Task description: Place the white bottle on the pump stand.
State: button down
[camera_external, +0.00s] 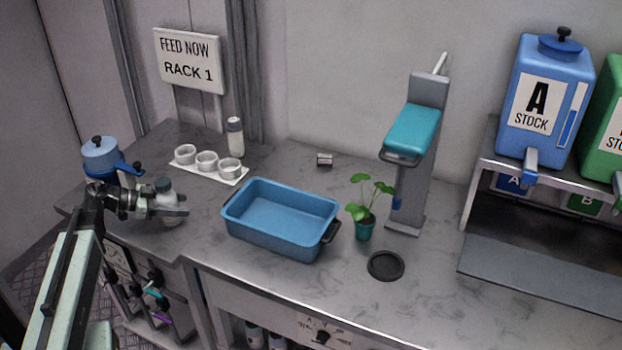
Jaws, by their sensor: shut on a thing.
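A white bottle with a dark cap (168,218) is at the left end of the counter. My gripper (182,205) reaches in from the left and is shut on this bottle, with its fingers partly covering the bottle's middle. I cannot tell whether the bottle's base touches the counter. A tall grey stand (411,195) with a teal head (412,130) rises at the back, right of centre; it looks like the pump stand. A blue hook-like part hangs under the teal head, and the stand's foot is on the counter.
A blue tray (270,245) and a potted plant (364,228) stand between my gripper and the stand. A black disc (385,265) lies before the stand. Three white cups on a strip (206,172), another pale bottle (235,138) and a blue pot (101,155) are at the left.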

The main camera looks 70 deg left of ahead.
jog(key=shift+f, duration=0.2)
jog(key=c, duration=0.5)
grip_release()
jog(key=shift+r, duration=0.1)
jog(key=shift+s+r+p, duration=0.3)
jog(key=shift+r+p, duration=0.05)
jog(key=shift+p, duration=0.15)
jog(key=p+v, duration=0.4)
jog(key=v, duration=0.7)
jog(key=shift+s, duration=0.15)
jog(key=shift+c, duration=1.1)
